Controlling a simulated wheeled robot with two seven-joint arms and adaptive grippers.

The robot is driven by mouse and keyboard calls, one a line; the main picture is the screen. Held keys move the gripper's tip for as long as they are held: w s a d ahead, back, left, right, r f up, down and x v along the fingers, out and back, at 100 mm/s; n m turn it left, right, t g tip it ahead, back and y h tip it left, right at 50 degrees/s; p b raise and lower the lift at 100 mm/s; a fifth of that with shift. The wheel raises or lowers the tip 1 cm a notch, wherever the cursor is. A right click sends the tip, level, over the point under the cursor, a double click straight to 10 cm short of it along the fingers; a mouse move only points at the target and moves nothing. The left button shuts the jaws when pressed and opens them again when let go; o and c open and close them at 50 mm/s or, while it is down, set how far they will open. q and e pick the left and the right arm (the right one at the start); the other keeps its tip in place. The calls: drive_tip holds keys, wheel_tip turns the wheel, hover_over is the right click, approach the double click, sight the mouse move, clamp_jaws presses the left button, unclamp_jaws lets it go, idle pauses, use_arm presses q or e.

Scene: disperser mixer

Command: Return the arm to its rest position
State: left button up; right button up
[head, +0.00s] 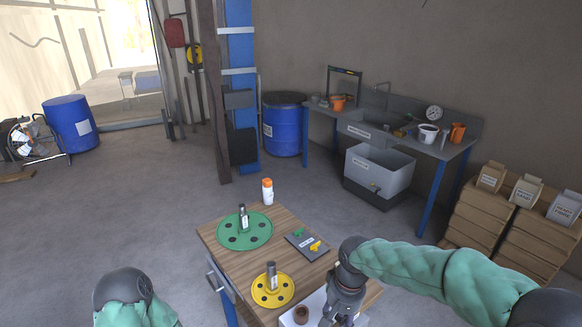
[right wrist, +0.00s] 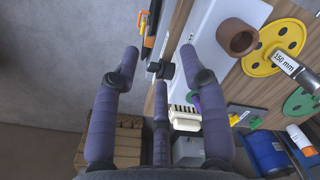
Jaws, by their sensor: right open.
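My right arm, in a green sleeve, comes in from the right in the head view. Its gripper (head: 343,306) is over the front right of the wooden-topped table (head: 218,240). In the right wrist view the purple-grey fingers of this gripper (right wrist: 160,66) are spread apart, with nothing held between them. A brown cup-like piece (right wrist: 237,37) stands on a white surface beside the fingers, apart from them; the head view shows it too (head: 301,314). Part of my left arm (head: 124,296) shows at the lower left of the head view; its gripper is out of frame.
The table carries a green disc (head: 260,235), a yellow disc (head: 285,292), a dark panel (head: 299,247) and a white bottle (head: 267,194). Stacked crates (head: 472,218) stand right, a sink bench (head: 455,151) behind. An orange-black tool (right wrist: 148,35) lies near the fingers.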

drive_tip(key=s+f+y, duration=0.1)
drive_tip(key=s+f, duration=0.4)
drive_tip(key=f, duration=0.5)
drive_tip(key=s+a+f+m+y, duration=0.1)
drive_tip(key=s+f, duration=0.5)
drive_tip(key=f, duration=0.4)
drive_tip(key=s+a+f+y, duration=0.1)
drive_tip(key=s+f, duration=0.4)
drive_tip(key=f, duration=0.5)
drive_tip(key=shift+s+f+m+t, duration=0.25)
drive_tip(key=shift+m+t, duration=0.05)
